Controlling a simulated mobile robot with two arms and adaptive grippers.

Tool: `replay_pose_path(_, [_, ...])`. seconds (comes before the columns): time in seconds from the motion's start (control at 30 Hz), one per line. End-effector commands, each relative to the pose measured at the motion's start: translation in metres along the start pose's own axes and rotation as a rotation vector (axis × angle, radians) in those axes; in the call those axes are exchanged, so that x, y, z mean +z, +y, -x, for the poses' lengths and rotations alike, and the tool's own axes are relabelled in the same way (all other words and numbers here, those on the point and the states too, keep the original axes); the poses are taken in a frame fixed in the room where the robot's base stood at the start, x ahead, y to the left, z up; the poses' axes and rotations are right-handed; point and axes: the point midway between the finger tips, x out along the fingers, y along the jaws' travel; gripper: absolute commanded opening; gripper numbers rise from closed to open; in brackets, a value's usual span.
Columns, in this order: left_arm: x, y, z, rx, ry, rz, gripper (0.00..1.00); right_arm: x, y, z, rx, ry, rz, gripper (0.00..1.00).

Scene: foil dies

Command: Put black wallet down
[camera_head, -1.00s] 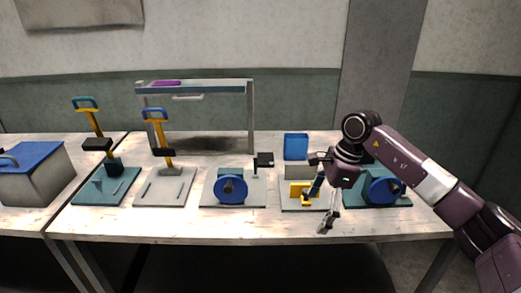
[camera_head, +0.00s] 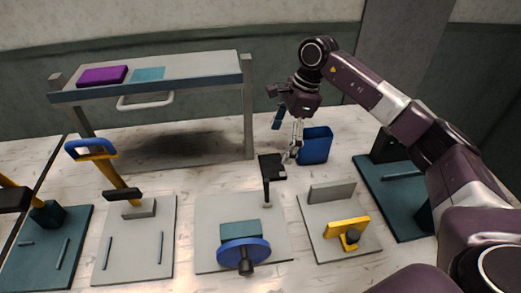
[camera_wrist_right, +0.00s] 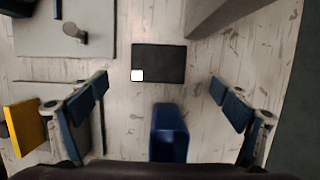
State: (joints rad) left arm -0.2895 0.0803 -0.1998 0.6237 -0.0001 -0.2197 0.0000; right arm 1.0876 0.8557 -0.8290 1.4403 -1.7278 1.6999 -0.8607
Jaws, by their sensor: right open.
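The black wallet (camera_head: 272,166), a flat dark rectangle with a small white square at one corner, lies left of a blue bin (camera_head: 316,145). It shows whole in the right wrist view (camera_wrist_right: 165,58), flat on the pale table and apart from the bin (camera_wrist_right: 169,134). My right gripper (camera_head: 288,137) is open and empty above the back of the table. In the right wrist view its fingertips (camera_wrist_right: 160,86) are wide apart, with the wallet and bin seen below and between them. My left gripper is not in view.
A plate with a blue handwheel (camera_head: 243,252) stands in front of the wallet, with a dark post near it. A yellow clamp plate (camera_head: 347,230) stands to the right. A shelf (camera_head: 200,68) holds a purple block (camera_head: 102,77) and a teal block (camera_head: 148,73). Table under the shelf is clear.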

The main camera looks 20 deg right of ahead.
Motion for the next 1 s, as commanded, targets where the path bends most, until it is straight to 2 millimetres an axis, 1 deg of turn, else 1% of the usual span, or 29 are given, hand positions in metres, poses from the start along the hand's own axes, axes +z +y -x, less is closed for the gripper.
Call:
replay_pose_path(0.07, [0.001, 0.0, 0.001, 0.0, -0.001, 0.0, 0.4, 0.0, 0.0, -0.002, 0.001, 0.001, -0.001, 0.93])
replay_pose_path(0.17, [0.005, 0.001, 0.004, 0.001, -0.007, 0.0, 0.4, 0.0, 0.001, -0.01, 0.003, 0.001, -0.001, 0.93])
replay_pose_path(0.3, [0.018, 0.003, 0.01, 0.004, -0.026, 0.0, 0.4, 0.0, 0.001, -0.026, 0.003, 0.001, -0.001, 0.93])
replay_pose_path(0.43, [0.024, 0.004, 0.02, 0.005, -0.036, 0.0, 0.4, -0.002, 0.001, -0.042, 0.006, 0.001, -0.001, 0.93])
replay_pose_path(0.5, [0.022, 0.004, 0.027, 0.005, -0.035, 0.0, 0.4, -0.002, 0.001, -0.052, 0.006, 0.001, -0.002, 0.93])
replay_pose_path(0.6, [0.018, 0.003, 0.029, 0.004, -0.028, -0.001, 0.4, -0.003, -0.001, -0.068, 0.004, 0.0, -0.001, 0.93])
replay_pose_path(0.7, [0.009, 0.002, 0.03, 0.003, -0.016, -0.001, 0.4, -0.003, -0.001, -0.075, 0.001, 0.0, 0.0, 0.93])
replay_pose_path(0.8, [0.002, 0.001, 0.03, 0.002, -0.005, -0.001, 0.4, -0.003, -0.001, -0.078, 0.0, 0.0, 0.0, 0.93])
replay_pose_path(0.93, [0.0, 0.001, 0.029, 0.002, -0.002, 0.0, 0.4, -0.004, -0.001, -0.078, 0.0, 0.0, 0.0, 0.93])
replay_pose_path(0.97, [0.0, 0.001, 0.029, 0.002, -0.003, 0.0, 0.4, -0.004, -0.001, -0.078, 0.0, 0.0, 0.0, 0.92])
replay_pose_path(1.0, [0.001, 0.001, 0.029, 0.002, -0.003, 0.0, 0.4, -0.004, -0.001, -0.078, 0.0, 0.0, 0.0, 0.87])
